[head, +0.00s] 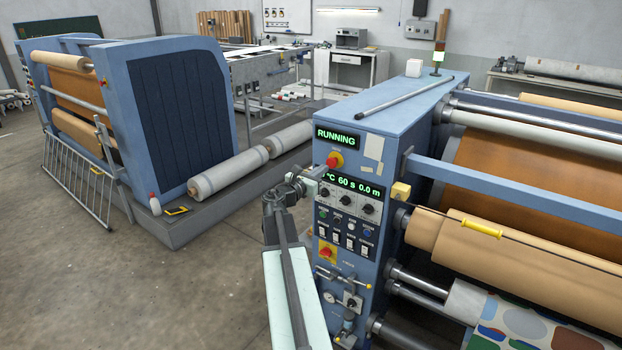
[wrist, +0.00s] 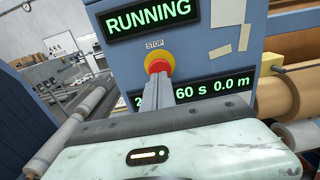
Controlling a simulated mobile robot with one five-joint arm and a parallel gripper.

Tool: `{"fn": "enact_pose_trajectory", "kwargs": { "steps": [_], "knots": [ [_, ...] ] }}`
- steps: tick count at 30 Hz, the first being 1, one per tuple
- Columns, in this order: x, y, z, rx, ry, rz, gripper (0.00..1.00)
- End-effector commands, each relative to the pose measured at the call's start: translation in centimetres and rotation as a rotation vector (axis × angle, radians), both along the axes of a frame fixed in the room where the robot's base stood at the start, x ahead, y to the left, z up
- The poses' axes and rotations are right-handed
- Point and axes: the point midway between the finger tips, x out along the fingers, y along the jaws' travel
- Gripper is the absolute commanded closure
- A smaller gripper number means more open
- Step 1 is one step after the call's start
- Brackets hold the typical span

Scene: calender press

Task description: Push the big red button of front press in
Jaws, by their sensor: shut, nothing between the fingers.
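The front press (head: 385,115) is a blue machine whose panel carries the big red button (head: 335,158) on a yellow collar, just under a green "RUNNING" display (head: 337,137). In the wrist view the red button (wrist: 158,62) sits below a "STOP" label. My gripper (head: 319,173) is in front of the panel, slightly below and left of the button. In the wrist view my gripper (wrist: 159,80) is shut and empty, its tips overlapping the button's lower edge. I cannot tell whether they touch it. The fingers hide part of the second display.
A second red button on a yellow plate (head: 327,252) sits lower on the panel. Knobs and switches (head: 345,215) lie between. Large rollers (head: 520,245) are to the right. Another blue machine (head: 180,105) stands at the left, with open floor (head: 200,280) in front.

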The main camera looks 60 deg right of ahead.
Motion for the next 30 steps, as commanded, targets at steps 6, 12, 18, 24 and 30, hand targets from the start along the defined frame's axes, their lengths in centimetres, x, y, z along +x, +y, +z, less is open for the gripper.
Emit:
{"fn": "enact_pose_trajectory", "kwargs": {
  "steps": [6, 12, 18, 24, 30],
  "knots": [
    [0.1, -2.5, 0.0, -0.001, -0.001, 0.000, 1.00],
    [0.0, -2.7, 0.0, -0.001, -0.001, 0.002, 1.00],
    [0.1, -2.8, 0.0, -0.001, -0.001, 0.002, 1.00],
    [0.2, -4.7, 0.0, 0.000, 0.000, 0.002, 1.00],
    [0.1, -4.7, 0.0, 0.000, 0.001, 0.002, 1.00]
  ]
}}
